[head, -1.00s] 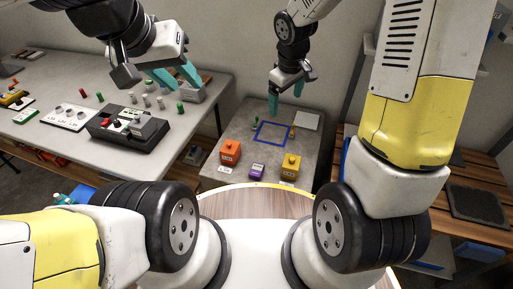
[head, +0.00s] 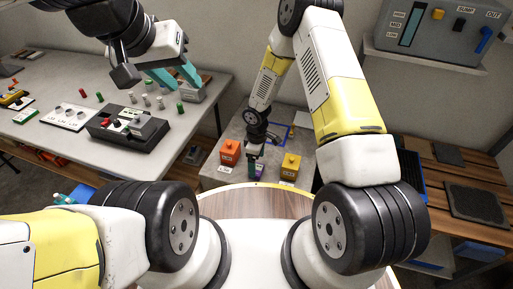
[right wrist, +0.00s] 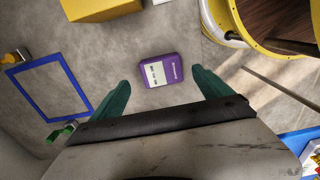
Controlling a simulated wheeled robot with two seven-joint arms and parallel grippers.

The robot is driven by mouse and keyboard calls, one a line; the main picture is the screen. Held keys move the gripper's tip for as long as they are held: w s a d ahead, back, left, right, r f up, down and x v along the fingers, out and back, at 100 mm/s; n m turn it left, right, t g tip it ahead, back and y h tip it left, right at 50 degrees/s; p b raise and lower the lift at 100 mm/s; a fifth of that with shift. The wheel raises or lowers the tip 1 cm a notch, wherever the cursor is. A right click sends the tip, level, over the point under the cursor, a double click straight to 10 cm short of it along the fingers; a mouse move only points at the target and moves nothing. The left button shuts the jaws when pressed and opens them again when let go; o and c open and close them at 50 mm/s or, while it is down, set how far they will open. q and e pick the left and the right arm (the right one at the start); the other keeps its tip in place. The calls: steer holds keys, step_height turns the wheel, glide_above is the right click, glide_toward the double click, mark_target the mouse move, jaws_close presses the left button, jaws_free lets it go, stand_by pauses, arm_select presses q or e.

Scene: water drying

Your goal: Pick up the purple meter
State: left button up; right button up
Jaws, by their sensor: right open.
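The purple meter (right wrist: 162,70), a small box with a white label, lies on the grey table. In the right wrist view it is just ahead of and between the teal fingers of my right gripper (right wrist: 160,78), which is open and not closed on it. In the head view the right gripper (head: 251,168) is over the meter (head: 259,172), which it partly hides. My left gripper (head: 186,84) is open and empty above the other table, at the left.
An orange box (head: 230,152) and a yellow box (head: 290,166) stand either side of the meter. A blue square outline (right wrist: 88,88) lies on the table behind it. A black device (head: 128,128) and several small parts are on the left table.

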mark_target(257, 168)
step_height(257, 168, down, 4)
steer(key=shift+s+r, duration=0.15)
steer(key=c, duration=1.5)
steer(key=shift+r, duration=0.15)
steer(key=shift+c, duration=0.2)
